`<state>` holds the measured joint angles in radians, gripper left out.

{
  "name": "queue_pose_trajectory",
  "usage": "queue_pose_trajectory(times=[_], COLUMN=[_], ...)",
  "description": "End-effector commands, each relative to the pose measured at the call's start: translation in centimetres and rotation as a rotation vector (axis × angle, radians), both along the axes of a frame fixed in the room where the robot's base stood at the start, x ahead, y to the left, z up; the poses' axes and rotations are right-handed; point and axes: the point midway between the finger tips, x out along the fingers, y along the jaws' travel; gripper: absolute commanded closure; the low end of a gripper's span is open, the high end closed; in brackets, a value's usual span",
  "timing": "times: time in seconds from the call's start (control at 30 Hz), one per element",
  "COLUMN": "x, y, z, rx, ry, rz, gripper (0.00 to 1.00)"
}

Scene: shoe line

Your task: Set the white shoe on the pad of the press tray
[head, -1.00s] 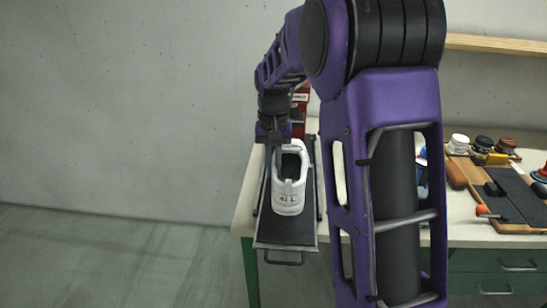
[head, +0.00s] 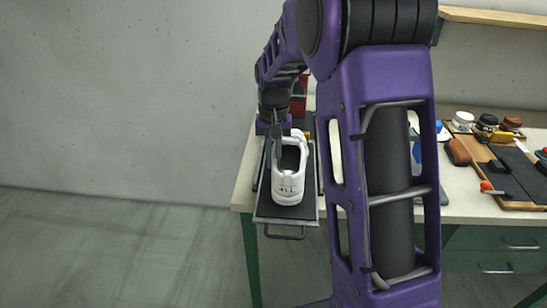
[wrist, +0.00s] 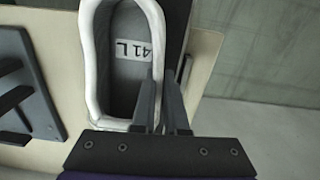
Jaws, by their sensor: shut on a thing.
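The white shoe (head: 289,185) is at the dark press tray (head: 270,211), heel towards me in the head view. It looks upright; I cannot tell whether its sole touches the pad, which it hides. My gripper (head: 279,153) is at the shoe's left rim in the head view. In the wrist view the shoe's white rim (wrist: 92,70) surrounds a grey insole marked "41 L". There my gripper (wrist: 162,105) is shut on the side wall, one finger inside the opening and one outside.
A red press part (head: 299,97) stands behind the tray, partly hidden by my arm. The tray's handle (head: 285,236) sticks out past the table's front edge. At right, a wooden board (head: 520,180) holds dark pads, and several jars (head: 487,122) stand behind it.

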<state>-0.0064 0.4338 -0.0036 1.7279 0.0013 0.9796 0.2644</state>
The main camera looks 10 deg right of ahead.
Motion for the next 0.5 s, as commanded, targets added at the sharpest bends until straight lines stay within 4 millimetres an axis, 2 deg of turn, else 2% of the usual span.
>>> queue_pose_trajectory(times=[0.5], x=[0.04], y=[-0.01], z=[-0.79], rx=[-0.001], ry=[-0.002], rz=[0.000], gripper=[1.00])
